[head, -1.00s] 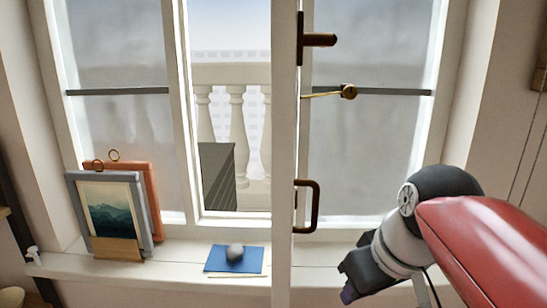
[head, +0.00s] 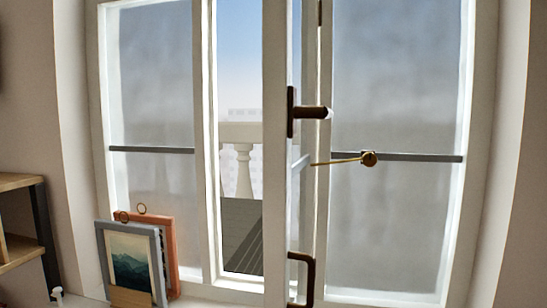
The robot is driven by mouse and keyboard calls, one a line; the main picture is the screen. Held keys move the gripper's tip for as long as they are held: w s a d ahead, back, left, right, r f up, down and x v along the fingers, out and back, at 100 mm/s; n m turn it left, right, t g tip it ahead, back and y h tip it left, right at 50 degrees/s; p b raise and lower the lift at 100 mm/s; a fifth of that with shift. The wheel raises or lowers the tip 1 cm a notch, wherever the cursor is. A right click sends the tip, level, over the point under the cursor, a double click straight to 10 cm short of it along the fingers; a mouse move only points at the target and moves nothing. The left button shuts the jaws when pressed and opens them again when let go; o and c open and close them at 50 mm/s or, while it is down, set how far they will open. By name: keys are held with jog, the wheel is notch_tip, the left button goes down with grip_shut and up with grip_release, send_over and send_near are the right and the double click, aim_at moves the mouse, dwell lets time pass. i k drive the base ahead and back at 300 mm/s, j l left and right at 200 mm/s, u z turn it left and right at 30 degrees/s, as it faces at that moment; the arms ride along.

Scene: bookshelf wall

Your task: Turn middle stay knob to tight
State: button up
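The arm runs left to the opened window sash (head: 276,150). The sash carries a dark upper handle (head: 309,112) with a knob-like grip and a dark lower loop handle (head: 304,278). Whether the knob is tight or loose cannot be told. My gripper is not in the head view now.
Picture frames (head: 130,262) stand on the sill at the lower left. A wooden shelf (head: 22,225) is at the far left. The opened sash edge stands out near the middle. The space before the right pane (head: 395,225) looks clear.

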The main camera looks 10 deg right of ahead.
aim_at(368, 159)
jog(key=l+u, duration=0.4)
jog(key=k, duration=0.95)
